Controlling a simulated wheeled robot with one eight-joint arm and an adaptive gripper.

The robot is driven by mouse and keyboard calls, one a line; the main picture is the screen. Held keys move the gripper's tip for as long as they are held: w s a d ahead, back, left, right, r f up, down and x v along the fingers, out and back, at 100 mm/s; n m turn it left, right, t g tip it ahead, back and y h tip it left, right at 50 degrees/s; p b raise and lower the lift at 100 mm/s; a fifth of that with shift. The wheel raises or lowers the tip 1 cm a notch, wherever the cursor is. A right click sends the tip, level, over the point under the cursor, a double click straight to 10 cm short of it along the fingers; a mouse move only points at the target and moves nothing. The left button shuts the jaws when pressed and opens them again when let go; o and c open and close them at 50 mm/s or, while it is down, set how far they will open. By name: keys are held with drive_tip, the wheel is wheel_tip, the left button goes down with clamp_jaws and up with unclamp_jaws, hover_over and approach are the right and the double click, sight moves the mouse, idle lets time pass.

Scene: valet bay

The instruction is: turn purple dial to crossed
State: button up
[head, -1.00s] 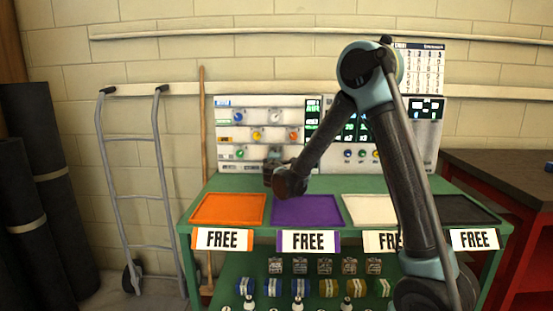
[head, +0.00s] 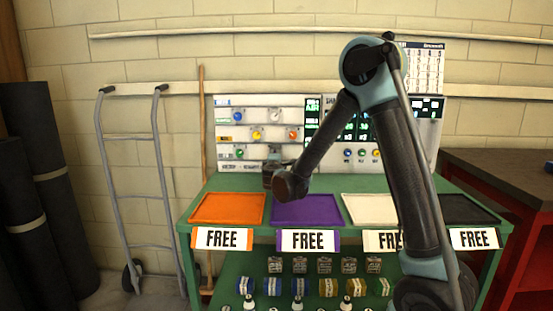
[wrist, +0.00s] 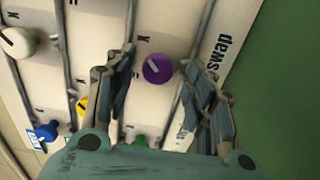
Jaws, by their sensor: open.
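The purple dial (wrist: 157,68) is round with a pale pointer line and sits on a white panel, shown in the wrist view. Small dark marks are printed on the panel near it, too small to read surely. My gripper (wrist: 160,64) is open, one finger on each side of the dial, with gaps visible between fingers and dial. I cannot tell the depth between fingertips and panel. In the head view my gripper (head: 271,172) is in front of the panel's (head: 225,128) lower part and the purple dial is hidden there.
A white dial (wrist: 17,41), a yellow dial (wrist: 82,105), a blue dial (wrist: 45,133) and a green dial (wrist: 140,140) are nearby, with grey rails between rows. The green bench (head: 225,184) holds orange (head: 229,208), purple (head: 306,211), white and dark trays below.

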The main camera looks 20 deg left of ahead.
drive_tip(key=v, duration=0.9)
drive_tip(key=shift+s+d, duration=0.15)
drive_tip(key=shift+s, duration=0.05)
